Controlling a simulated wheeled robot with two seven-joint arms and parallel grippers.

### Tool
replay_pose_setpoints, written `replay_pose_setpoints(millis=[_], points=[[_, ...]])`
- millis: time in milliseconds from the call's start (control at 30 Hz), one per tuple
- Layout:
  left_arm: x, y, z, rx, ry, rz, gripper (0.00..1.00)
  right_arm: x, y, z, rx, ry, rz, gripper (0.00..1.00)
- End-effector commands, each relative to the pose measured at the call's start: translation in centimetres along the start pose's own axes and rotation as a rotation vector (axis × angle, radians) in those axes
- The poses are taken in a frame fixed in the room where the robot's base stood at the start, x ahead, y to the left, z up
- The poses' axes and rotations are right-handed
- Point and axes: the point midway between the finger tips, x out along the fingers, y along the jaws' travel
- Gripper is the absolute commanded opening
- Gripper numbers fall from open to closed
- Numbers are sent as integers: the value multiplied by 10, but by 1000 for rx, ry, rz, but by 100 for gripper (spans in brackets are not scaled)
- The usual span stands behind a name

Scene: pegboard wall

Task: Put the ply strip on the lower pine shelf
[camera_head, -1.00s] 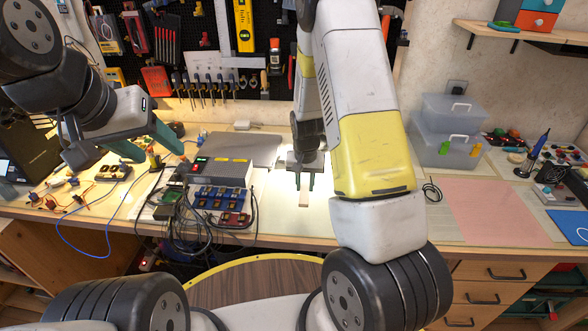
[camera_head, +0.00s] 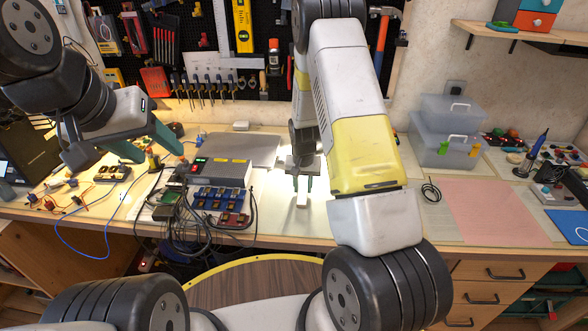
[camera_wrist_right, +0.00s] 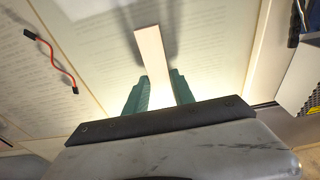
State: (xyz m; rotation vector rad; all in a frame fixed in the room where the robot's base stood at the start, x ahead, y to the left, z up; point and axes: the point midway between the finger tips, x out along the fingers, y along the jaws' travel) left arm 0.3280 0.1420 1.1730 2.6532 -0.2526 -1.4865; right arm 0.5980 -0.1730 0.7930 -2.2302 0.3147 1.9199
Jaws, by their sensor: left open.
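The ply strip (camera_head: 302,200) is a short pale piece above the lit middle of the workbench. In the right wrist view the strip (camera_wrist_right: 153,52) runs out from between the two green fingers, with a shadow beside it. My right gripper (camera_head: 302,184) is shut on its near end; the strip appears clear of the bench. My left gripper (camera_head: 155,150) is open and empty above the left of the bench. A pine shelf (camera_head: 530,38) is on the wall at upper right; only this one is in view.
Orange and teal boxes (camera_head: 535,18) and a small green-blue item stand on the shelf. Clear lidded bins (camera_head: 445,140) stand below it. A power supply (camera_head: 220,172) and cables (camera_head: 190,220) lie left of my right gripper. A pink mat (camera_head: 495,212) is bare.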

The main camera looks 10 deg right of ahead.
Motion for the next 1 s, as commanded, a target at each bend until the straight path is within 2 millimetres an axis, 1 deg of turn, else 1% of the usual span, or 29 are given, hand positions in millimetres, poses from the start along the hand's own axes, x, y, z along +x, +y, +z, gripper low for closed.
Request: replay_pose_setpoints(millis=[33, 67, 367, 467, 567, 800, 900, 1000], points=[[0, 0, 0, 0, 0, 0, 54, 0, 0, 0, 0, 0, 0, 42], [0, 0, 0, 0, 0, 0, 54, 0, 0, 0, 0, 0, 0, 48], [0, 0, 0, 0, 0, 0, 54, -1, 0, 0, 0, 1, 0, 48], [0, 0, 0, 0, 0, 0, 54, -6, 0, -1, 0, 2, -1, 48], [0, 0, 0, 0, 0, 0, 54, -19, -1, -2, -1, 4, -2, 48], [0, 0, 0, 0, 0, 0, 54, -71, -1, -2, 0, 6, -3, 48], [0, 0, 0, 0, 0, 0, 54, -91, -1, -2, 0, 5, -3, 48], [0, 0, 0, 0, 0, 0, 54, -106, -1, -1, 0, 4, -2, 48]])
